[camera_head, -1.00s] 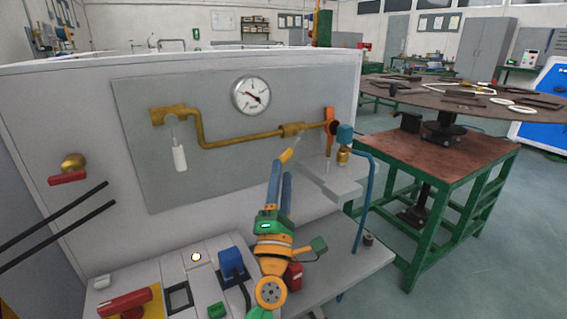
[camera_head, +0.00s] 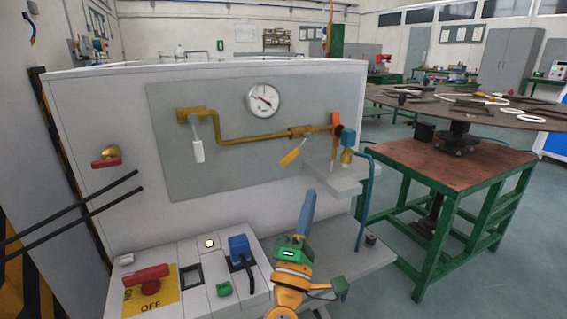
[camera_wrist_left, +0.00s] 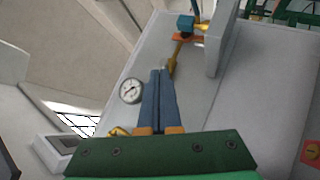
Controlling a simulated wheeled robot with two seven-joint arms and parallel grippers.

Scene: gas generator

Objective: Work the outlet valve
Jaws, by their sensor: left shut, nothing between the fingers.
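The outlet pipe is brass (camera_head: 250,137) and runs across the grey panel. At its right end are an orange lever (camera_head: 337,124), standing upright, and a teal-capped brass fitting (camera_head: 347,138). A yellow tag (camera_head: 291,156) hangs tilted below the pipe. The lever (camera_wrist_left: 188,37) and teal cap (camera_wrist_left: 185,22) also show at the top of the left wrist view. My left gripper (camera_head: 309,194), with blue fingers, is shut and empty. It is below and left of the lever, apart from it. In the left wrist view its fingers (camera_wrist_left: 159,72) lie together. My right gripper is not in view.
A pressure gauge (camera_head: 263,100) sits above the pipe. A grey shelf (camera_head: 345,182) juts out under the fitting. A control console with a red OFF switch (camera_head: 147,278) and blue plug (camera_head: 240,248) is low at left. A green-framed table (camera_head: 455,165) stands at right.

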